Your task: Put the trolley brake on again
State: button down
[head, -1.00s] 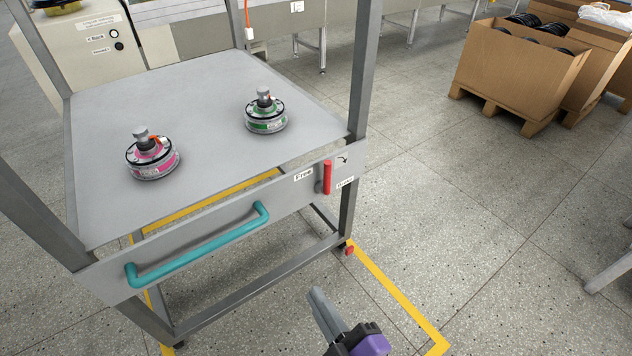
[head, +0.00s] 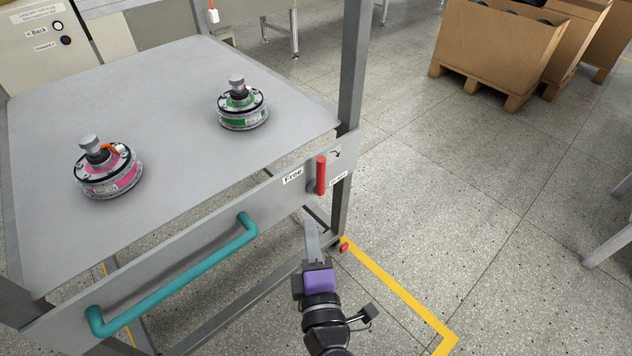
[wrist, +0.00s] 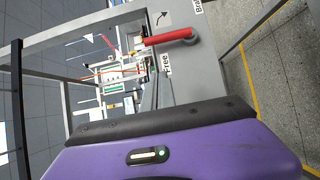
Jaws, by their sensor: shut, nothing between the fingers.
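The trolley (head: 200,85) has a grey top and a front panel with a red brake lever (head: 321,175) near its right corner. The lever stands upright, with the "Free" label (head: 293,177) on its left and the partly covered "Brake" label (head: 339,178) on its right. My gripper (head: 311,236) is shut and empty, below the lever and in front of the panel, apart from it. In the wrist view the lever (wrist: 168,37) lies sideways beyond my gripper's purple body, with the "Free" label (wrist: 167,64) beside it.
A teal handle (head: 180,275) runs along the panel's left part. Two motors, pink (head: 107,172) and green (head: 242,107), stand on the top. A red caster part (head: 344,246) shows at the trolley foot by yellow floor tape (head: 400,293).

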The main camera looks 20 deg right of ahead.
jog(key=shift+w, duration=0.1)
jog(key=b, duration=0.1)
send_near(319, 181)
jog(key=w+a+r, duration=0.3)
jog(key=w, duration=0.2)
jog(key=d, duration=0.1)
jog(key=w+d, duration=0.1)
jog(key=d, duration=0.2)
jog(key=shift+w+r, duration=0.1)
jog(key=shift+w, duration=0.25)
jog(key=shift+r+p, duration=0.15)
jog(key=shift+p, duration=0.15)
jog(key=shift+d+r+p, duration=0.1)
jog(key=shift+d+p, duration=0.05)
jog(key=shift+p, duration=0.2)
jog(key=shift+d, duration=0.1)
